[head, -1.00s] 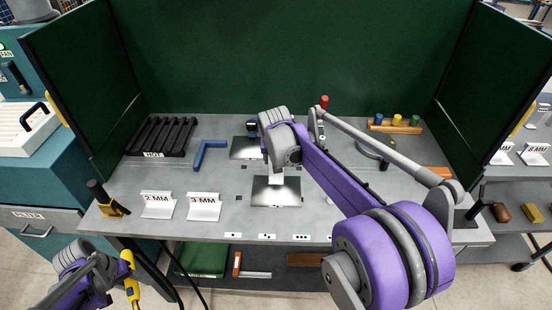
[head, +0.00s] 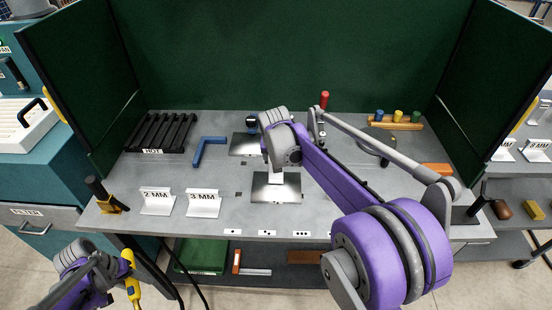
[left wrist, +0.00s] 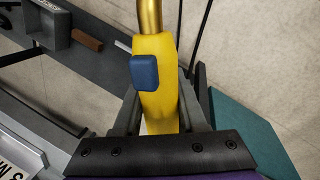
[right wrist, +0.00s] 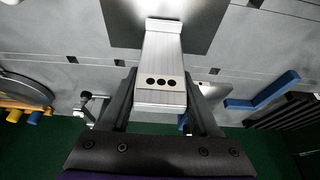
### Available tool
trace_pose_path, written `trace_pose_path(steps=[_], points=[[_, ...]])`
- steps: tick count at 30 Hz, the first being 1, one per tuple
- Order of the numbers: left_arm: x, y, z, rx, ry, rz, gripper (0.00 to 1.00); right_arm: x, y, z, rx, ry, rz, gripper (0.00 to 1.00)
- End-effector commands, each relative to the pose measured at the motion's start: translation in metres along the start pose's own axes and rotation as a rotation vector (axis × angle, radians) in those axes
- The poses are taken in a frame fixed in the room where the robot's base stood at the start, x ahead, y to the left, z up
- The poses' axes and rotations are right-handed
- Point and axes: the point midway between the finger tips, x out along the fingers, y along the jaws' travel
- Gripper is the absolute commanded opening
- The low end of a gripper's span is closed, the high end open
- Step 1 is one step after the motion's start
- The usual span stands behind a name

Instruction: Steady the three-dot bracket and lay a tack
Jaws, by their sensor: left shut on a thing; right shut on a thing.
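The three-dot bracket (right wrist: 160,82) is pale metal with three dark dots on its end face, and it stands on a steel plate (head: 262,193) at the middle of the bench. My right gripper (right wrist: 158,100) is shut on it; in the head view my right arm comes in from the right and partly covers the bracket (head: 281,175). My left gripper (left wrist: 162,112) is shut on a yellow torch (left wrist: 158,70) with a blue trigger and a brass neck. In the head view this torch (head: 133,290) is at lower left, in front of the bench and apart from the bracket. The torch tip is hidden.
The 2 MM (head: 156,203) and 3 MM (head: 203,205) signs stand near the front left edge. A second plate (head: 246,145), a blue angle piece (head: 206,150) and a black rack (head: 160,133) lie behind. Green screens (head: 280,60) enclose the back and sides.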

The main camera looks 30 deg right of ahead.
Motion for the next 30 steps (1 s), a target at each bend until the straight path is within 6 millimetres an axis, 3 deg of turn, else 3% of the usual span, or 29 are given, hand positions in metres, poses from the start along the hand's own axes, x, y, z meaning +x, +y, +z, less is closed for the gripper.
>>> trace_pose_path(steps=[18,19,21,30], points=[[0.0025,-0.0005,0.0007,0.0,-0.001,0.001,0.0,0.0036,0.0,0.0015,0.0,0.0,0.0,0.0],[0.0022,-0.0005,0.0007,0.0,-0.001,0.001,0.0,0.0033,0.0,0.0013,0.0,0.0,0.0,0.68],[0.0021,-0.0005,0.0006,0.0,-0.001,0.001,0.0,0.0032,0.0,0.0013,0.0,0.0,0.0,0.77],[0.0021,-0.0004,0.0006,0.0,-0.001,0.001,0.0,0.0032,0.0001,0.0013,0.0,0.0,0.0,0.77]])
